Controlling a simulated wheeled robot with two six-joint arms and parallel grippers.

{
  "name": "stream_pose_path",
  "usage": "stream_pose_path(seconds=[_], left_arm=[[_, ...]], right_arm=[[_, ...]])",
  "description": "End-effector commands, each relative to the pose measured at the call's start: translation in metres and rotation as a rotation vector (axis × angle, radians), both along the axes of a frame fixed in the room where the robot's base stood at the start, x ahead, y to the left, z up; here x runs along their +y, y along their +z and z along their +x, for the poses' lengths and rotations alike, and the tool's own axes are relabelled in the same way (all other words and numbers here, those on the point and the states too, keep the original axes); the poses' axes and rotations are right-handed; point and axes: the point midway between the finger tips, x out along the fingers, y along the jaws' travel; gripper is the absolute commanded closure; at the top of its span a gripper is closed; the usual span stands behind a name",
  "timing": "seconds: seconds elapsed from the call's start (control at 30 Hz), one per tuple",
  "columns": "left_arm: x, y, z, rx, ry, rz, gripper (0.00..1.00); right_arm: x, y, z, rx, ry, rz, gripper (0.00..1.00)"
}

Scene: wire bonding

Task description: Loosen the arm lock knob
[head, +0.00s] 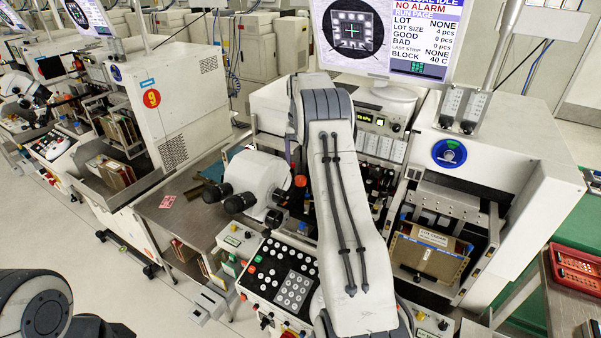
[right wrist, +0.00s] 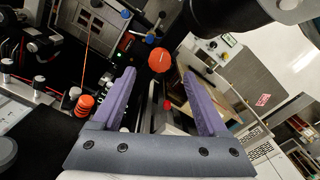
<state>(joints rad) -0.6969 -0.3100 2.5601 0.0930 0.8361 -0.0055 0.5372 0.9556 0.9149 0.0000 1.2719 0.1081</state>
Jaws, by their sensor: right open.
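In the right wrist view, a round orange-red knob with a pale line on its face (right wrist: 160,60), which looks like the arm lock knob, lies ahead between the fingertips. My right gripper (right wrist: 156,66) is open, its two purple fingers spread. No contact with the knob shows, and the exact gap is hard to judge. In the head view my right arm covers the middle of the bonding machine and hides the gripper and most of the work area. Only my left arm's dark and white joint shows at the lower left; its gripper is out of view.
An orange ribbed knob (right wrist: 84,106) and a small red knob (right wrist: 167,105) are near my right fingers. The microscope head (head: 258,185) stands left of my right arm. A button panel (head: 280,280) lies below it. A strip magazine (head: 428,252) sits at the right.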

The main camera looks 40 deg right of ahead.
Motion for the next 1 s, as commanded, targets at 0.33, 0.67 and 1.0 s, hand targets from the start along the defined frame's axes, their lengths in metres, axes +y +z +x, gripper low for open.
stream_pose_path(seconds=[0.33, 0.67, 1.0], left_arm=[[0.000, 0.021, 0.000, 0.000, -0.003, 0.000, 0.40], [0.000, 0.022, 0.000, 0.000, -0.003, 0.000, 0.40], [0.000, 0.022, 0.000, 0.000, -0.003, 0.000, 0.40]], right_arm=[[0.000, -0.049, -0.001, 0.002, 0.002, 0.001, 0.23], [0.000, -0.056, 0.000, -0.001, 0.002, -0.001, 0.23], [0.000, -0.056, 0.000, -0.001, 0.006, -0.001, 1.00]])
